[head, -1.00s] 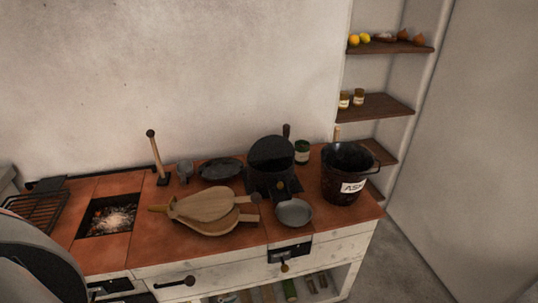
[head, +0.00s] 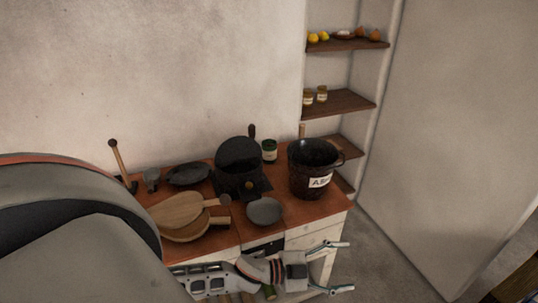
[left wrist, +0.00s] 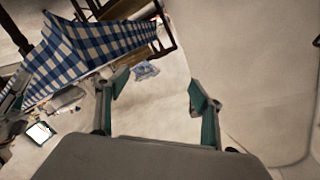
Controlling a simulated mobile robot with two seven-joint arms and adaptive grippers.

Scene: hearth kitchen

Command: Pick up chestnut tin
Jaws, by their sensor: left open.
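A dark green tin with a pale label (head: 269,150) stands upright at the back of the worktop in the head view. It is between the black roaster and the ash bucket and looks like the chestnut tin, but its label is too small to read. My left gripper (head: 348,266) is open and empty, in front of the worktop's right end, well short of the tin. In the left wrist view its open fingers (left wrist: 157,87) have nothing between them, and the tin does not show there. My right gripper is not in view.
The ash bucket (head: 312,178) stands right of the tin, the black roaster (head: 238,165) left of it. A grey bowl (head: 265,211) and wooden bellows (head: 180,212) lie nearer the front. Wall shelves (head: 340,104) hold small jars and fruit. A checked cloth (left wrist: 95,52) shows in the left wrist view.

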